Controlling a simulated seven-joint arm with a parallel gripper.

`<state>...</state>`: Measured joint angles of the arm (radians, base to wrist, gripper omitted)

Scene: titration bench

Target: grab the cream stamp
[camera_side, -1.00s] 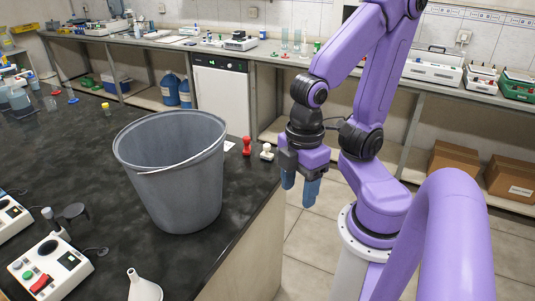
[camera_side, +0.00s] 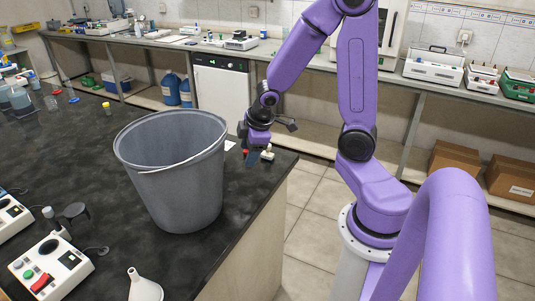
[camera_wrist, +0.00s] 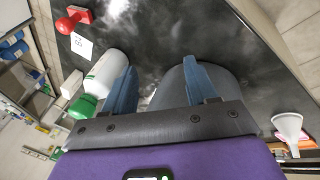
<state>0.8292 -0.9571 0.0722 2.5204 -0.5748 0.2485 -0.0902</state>
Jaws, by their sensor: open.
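The cream stamp (camera_side: 267,153) stands upright near the far right corner of the dark bench in the side view. My gripper (camera_side: 257,157) is at that corner, just left of the stamp and close to it, partly overlapping it in the picture; I cannot tell whether they touch. In the wrist view, the blue fingers of my gripper (camera_wrist: 160,66) are spread apart with nothing held between them. I cannot make out the cream stamp in the wrist view.
A red stamp (camera_wrist: 75,18) and a white card (camera_wrist: 81,46) lie near a white bottle with a green cap (camera_wrist: 105,75). A large grey bucket (camera_side: 180,190) stands left of my gripper. A white funnel (camera_side: 144,288) is at the front.

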